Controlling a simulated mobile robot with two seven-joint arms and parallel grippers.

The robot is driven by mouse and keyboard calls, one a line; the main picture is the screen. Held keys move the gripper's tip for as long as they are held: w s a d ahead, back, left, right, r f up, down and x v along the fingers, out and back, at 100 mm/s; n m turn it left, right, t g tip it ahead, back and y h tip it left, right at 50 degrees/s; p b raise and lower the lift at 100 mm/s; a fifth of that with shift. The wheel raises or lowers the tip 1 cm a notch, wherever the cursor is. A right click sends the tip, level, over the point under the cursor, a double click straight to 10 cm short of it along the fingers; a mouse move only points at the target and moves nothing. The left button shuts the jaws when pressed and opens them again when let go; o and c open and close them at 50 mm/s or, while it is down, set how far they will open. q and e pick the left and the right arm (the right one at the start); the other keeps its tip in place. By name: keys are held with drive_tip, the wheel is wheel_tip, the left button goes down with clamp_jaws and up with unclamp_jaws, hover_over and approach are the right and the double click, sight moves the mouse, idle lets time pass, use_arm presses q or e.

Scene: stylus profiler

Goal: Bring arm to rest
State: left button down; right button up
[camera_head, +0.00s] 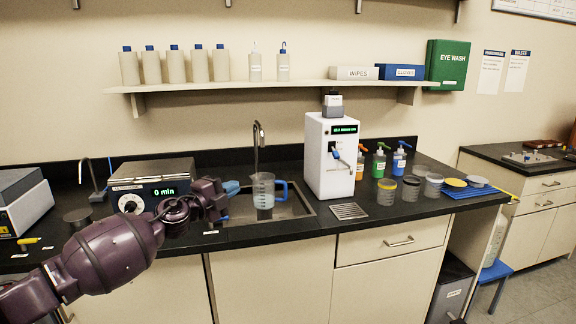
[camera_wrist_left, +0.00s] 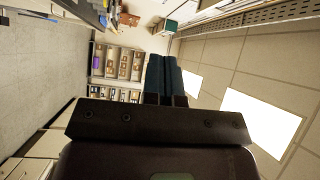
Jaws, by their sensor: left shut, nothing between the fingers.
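My left arm comes in from the lower left in the head view, dark purple, reaching over the front of the black counter (camera_head: 330,222). My left gripper (camera_head: 232,187) has blue fingers and is at the sink, just left of a clear pitcher with a blue handle (camera_head: 263,195). I cannot tell whether the fingertips touch the pitcher. In the left wrist view the fingers (camera_wrist_left: 163,75) lie together, shut, with nothing between them. My right gripper is not in view.
A hotplate-like device reading "0 min" (camera_head: 150,190) stands beside my left wrist. A white dispenser (camera_head: 329,155) stands right of the sink, with pump bottles and jars (camera_head: 411,188) beyond. A shelf (camera_head: 200,87) runs above. The wrist view shows distant shelving (camera_wrist_left: 118,65) and ceiling lights (camera_wrist_left: 255,125).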

use_arm(q)
drive_tip(key=s+a+f+n+t+y, duration=0.1)
drive_tip(key=s+a+f+n+y, duration=0.15)
drive_tip(key=s+f+n, duration=0.6)
drive_tip(key=s+a+f+n+y, duration=0.1)
drive_tip(key=s+f+n+y, duration=0.4)
drive_tip(key=s+f, duration=0.55)
drive_tip(key=s+a+f+n+g+y, duration=0.1)
drive_tip(key=s+a+f+n, duration=0.2)
drive_tip(key=s+f, duration=0.3)
drive_tip(key=s+a+f+n+g+y, duration=0.2)
drive_tip(key=s+f, duration=0.5)
drive_tip(key=s, duration=0.5)
drive_tip(key=s+a+f+n+g+y, duration=0.1)
drive_tip(key=s+a+f+n, duration=0.3)
drive_tip(key=s, duration=0.5)
wheel_tip(320, 180, down, 2)
drive_tip(key=shift+s+a+f+n+g, duration=0.2)
drive_tip(key=shift+s+a+n+g, duration=0.1)
drive_tip(key=shift+s+a+n, duration=0.1)
